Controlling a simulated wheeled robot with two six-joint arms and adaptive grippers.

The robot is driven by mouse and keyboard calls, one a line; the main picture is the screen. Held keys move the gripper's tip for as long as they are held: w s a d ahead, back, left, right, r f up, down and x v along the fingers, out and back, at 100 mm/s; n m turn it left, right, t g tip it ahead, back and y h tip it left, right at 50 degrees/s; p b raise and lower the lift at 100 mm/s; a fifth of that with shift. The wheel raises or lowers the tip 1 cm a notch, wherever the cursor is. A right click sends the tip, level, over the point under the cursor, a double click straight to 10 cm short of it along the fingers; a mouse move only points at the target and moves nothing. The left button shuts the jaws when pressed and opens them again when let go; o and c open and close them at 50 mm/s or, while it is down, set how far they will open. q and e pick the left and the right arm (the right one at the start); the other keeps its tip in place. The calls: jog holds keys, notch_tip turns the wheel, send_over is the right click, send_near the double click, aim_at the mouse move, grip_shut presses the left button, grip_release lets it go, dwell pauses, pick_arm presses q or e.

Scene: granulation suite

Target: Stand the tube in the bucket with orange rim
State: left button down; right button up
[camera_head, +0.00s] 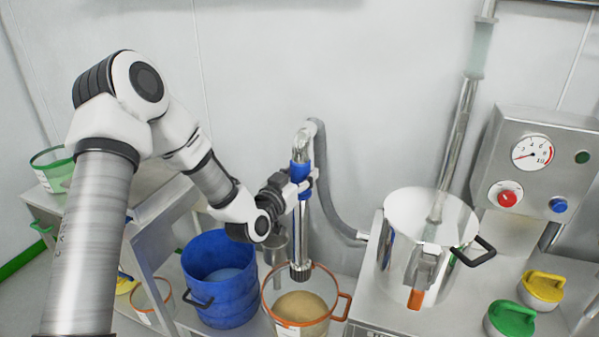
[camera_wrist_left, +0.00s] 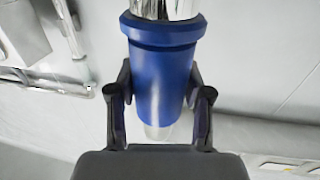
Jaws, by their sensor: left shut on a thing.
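The tube (camera_head: 303,232) is a metal pipe with a blue collar and a dark ribbed lower end, and a grey hose runs from its curved top. My left gripper (camera_head: 300,184) is shut on the blue collar and holds the tube about upright. The collar also fills the middle of the left wrist view (camera_wrist_left: 162,75), between the two dark fingers (camera_wrist_left: 160,105). The orange-rimmed bucket (camera_head: 345,306) is clear-walled, with tan powder inside. The tube's lower end appears over the bucket's back rim area; I cannot tell whether it is inside or above. My right gripper is not in view.
A blue bucket (camera_head: 219,290) stands left of the orange-rimmed one. A steel pot (camera_head: 405,262) with a pipe stands right, near a gauge panel (camera_head: 543,165). Yellow (camera_head: 541,289) and green (camera_head: 511,319) lids lie at far right. A green-rimmed bucket (camera_head: 52,168) is at left.

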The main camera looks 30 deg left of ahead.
aim_at(297, 260)
pick_arm(q)
notch_tip(297, 260, down, 28)
jog(key=b, duration=2.1)
jog(key=shift+r, duration=0.2)
jog(key=shift+c, duration=2)
grip_release()
jog(key=shift+s, duration=0.3)
jog(key=s+d, duration=0.1)
jog(key=s, duration=1)
jog(key=shift+s, duration=0.2)
